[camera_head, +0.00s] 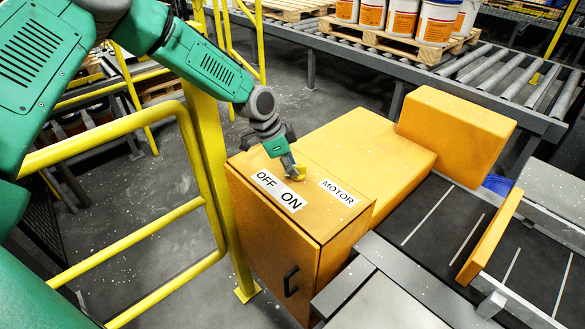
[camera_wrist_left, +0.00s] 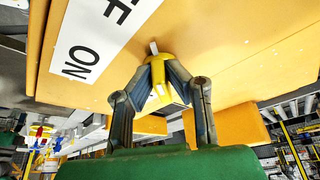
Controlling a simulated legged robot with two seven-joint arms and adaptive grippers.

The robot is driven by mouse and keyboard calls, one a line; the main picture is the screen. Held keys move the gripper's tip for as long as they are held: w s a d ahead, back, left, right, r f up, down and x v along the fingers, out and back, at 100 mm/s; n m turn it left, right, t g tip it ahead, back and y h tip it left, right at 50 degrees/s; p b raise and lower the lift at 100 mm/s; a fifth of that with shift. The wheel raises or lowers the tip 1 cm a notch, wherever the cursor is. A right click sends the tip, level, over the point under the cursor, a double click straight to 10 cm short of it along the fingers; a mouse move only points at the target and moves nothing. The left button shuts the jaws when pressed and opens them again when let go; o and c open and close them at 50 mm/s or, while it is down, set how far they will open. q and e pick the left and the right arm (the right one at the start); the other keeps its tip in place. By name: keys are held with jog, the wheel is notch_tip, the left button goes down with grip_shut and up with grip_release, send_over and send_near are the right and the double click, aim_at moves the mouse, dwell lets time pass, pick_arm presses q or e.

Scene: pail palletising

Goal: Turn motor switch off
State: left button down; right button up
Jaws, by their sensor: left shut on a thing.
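The motor switch is a small yellow piece (camera_head: 300,175) on top of an orange control box (camera_head: 265,235), beside a white OFF/ON label (camera_head: 279,190) and a MOTOR label (camera_head: 339,192). My left gripper (camera_head: 291,168) comes down from above and is shut on the switch. In the left wrist view, the fingertips (camera_wrist_left: 164,66) close on both sides of the yellow switch (camera_wrist_left: 158,77), with a small grey piece at its end. The ON lettering (camera_wrist_left: 80,62) lies left of it there. The fingers partly hide the switch, so I cannot tell its setting. My right gripper is not in view.
A yellow guard rail (camera_head: 150,235) and post stand left of the box. A roller conveyor (camera_head: 480,75) runs behind, bearing a pallet (camera_head: 400,45) of orange-and-white pails. A dark belt conveyor (camera_head: 440,225) lies to the right.

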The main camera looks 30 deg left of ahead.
pick_arm(q)
jog(key=shift+w+a+r, duration=0.1)
jog(key=shift+w+r, duration=0.1)
jog(key=shift+w, duration=0.05)
jog(key=c, duration=1.6)
grip_release()
jog(key=shift+f, duration=0.15)
jog(key=shift+s, duration=0.1)
jog(key=v, duration=1.2)
jog(key=shift+f, duration=0.1)
